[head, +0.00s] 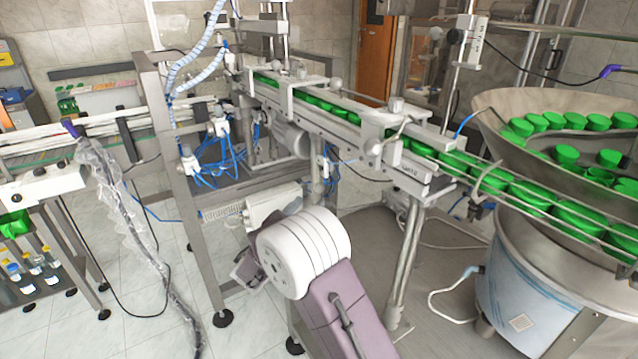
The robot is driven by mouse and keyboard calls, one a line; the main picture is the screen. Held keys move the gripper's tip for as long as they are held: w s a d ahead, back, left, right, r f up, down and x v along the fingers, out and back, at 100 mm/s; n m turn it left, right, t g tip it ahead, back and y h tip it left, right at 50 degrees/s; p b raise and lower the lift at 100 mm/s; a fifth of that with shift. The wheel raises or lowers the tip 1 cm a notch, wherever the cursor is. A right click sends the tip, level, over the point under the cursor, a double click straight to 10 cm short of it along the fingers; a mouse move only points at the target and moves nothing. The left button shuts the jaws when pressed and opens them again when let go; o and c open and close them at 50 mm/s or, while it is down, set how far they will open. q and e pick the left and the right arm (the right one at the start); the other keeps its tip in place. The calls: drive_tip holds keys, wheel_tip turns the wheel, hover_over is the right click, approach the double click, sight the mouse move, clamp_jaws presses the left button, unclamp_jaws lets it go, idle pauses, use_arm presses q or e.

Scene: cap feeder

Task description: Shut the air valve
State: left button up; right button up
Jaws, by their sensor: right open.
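I cannot single out the air valve for certain. White pneumatic fittings (190,163) with bundled blue air hoses (222,165) sit on the grey metal frame under the conveyor. Another white fitting (219,126) is higher on the frame. My right gripper (243,272) is small and partly hidden behind my white wrist joint, low in the middle of the view. It is open, below the hoses and apart from the fittings. Nothing shows between its fingers. My left gripper is out of view.
A conveyor (330,105) carries green caps to the upper left from a large metal feeder bowl (510,105) on the right. A grey frame post (185,215) stands left of my gripper. A plastic-wrapped cable (130,215) hangs at the left. Tiled floor (150,290) is open at lower left.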

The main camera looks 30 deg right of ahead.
sight(317, 191)
drive_tip(key=x, duration=0.9)
drive_tip(key=shift+w+a+r+p, duration=0.2)
drive_tip(key=shift+r+p, duration=0.1)
drive_tip(key=shift+p, duration=0.1)
clamp_jaws()
idle(1.0)
